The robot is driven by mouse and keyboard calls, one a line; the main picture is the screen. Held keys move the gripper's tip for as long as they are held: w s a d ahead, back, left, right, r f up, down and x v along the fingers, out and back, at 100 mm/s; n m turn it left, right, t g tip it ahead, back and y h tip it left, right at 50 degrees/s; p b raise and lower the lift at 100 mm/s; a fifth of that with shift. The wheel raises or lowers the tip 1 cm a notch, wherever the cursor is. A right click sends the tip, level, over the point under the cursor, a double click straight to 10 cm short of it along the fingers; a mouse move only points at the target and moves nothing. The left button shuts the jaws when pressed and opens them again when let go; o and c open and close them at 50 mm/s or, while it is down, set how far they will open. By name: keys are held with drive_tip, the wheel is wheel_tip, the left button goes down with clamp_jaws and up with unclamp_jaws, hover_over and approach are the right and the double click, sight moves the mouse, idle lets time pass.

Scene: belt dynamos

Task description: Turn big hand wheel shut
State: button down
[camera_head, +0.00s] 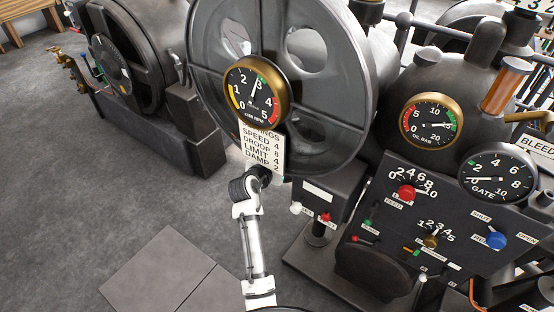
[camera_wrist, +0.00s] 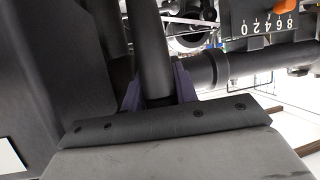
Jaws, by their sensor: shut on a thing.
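In the wrist view my gripper (camera_wrist: 158,88) has its two dark purple fingers on either side of a dark round bar (camera_wrist: 156,45), shut on it. The bar runs up out of the picture; whether it is the rim or a spoke of the big hand wheel I cannot tell. In the head view my white arm reaches up to the foot of a settings card, and the gripper is hidden there. No separate hand wheel is clear in the head view; a large grey wheel with round holes (camera_head: 345,95) stands behind the card.
A brass-rimmed gauge (camera_head: 256,90) and the settings card (camera_head: 262,148) hang close above my wrist. A control panel (camera_head: 390,200) with knobs and dials stands right. In the wrist view a dark horizontal pipe (camera_wrist: 250,64) lies right of the fingers. Open floor (camera_head: 60,180) is left.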

drive_tip(key=shift+r, duration=0.2)
drive_tip(key=c, duration=1.1)
unclamp_jaws()
drive_tip(key=shift+f, duration=0.15)
drive_tip(key=s+a+b, duration=0.3)
drive_tip(key=s+a, duration=0.2)
drive_tip(key=s, duration=0.7)
drive_tip(key=shift+r+b, duration=0.2)
drive_tip(key=shift+b, duration=0.1)
